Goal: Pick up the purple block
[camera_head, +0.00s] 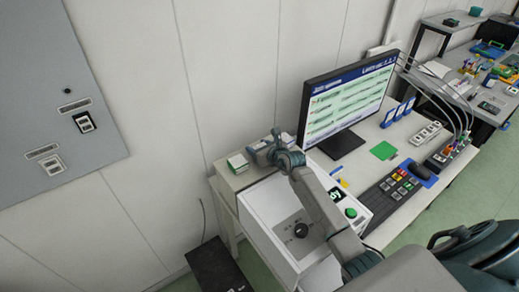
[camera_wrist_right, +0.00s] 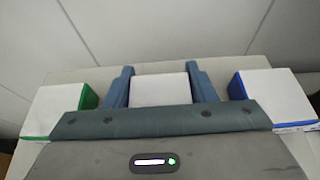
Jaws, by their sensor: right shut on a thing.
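My right gripper (camera_head: 268,149) is at the back corner of the desk by the wall, at the far end of my right arm. In the right wrist view its two blue-grey fingers (camera_wrist_right: 160,72) stand on either side of a white-topped block (camera_wrist_right: 159,91) and are shut on it. The sides of this block are hidden, so no purple shows. A white-topped block with a green side (camera_wrist_right: 62,108) is left of the fingers. Another with a blue side (camera_wrist_right: 268,90) is to their right. My left gripper is not in view.
In the head view a monitor (camera_head: 350,100) stands right of the gripper. A white box with a black knob (camera_head: 265,210) lies below my right forearm. A keyboard (camera_head: 392,190) and a green square (camera_head: 383,150) are farther right. The wall (camera_head: 230,70) is close behind.

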